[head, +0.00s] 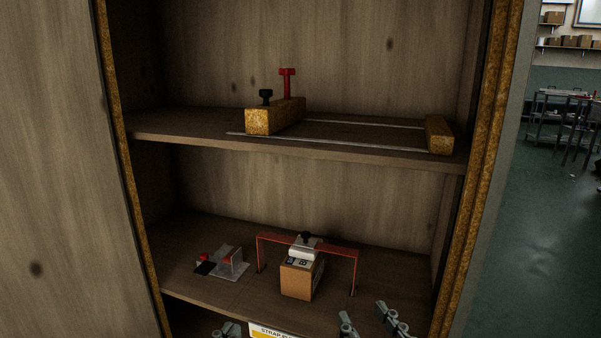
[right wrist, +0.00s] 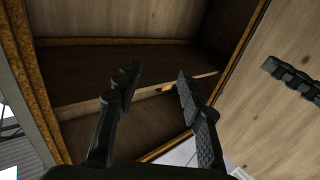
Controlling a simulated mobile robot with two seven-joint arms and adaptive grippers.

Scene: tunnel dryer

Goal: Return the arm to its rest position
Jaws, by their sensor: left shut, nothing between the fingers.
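My left gripper (head: 228,330) shows only as a dark tip at the bottom edge of the head view, in front of the cabinet's lower part. It is shut and holds nothing. A dark finger in the right wrist view (right wrist: 292,80) seems to belong to it. My right gripper (head: 370,318) shows at the bottom right of the head view as two separate fingertips. In the right wrist view its fingers (right wrist: 157,82) stand wide apart with nothing between them. Both grippers are in front of and below the lower shelf. Most of both arms is out of view.
A wooden cabinet has an upper shelf (head: 200,127) and a lower shelf (head: 215,291). A wooden block (head: 258,122) with knobs and rails sits above. A red bracket (head: 340,252), a boxed device (head: 296,281) and a metal piece (head: 232,266) stand below. Open floor (head: 550,230) lies right.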

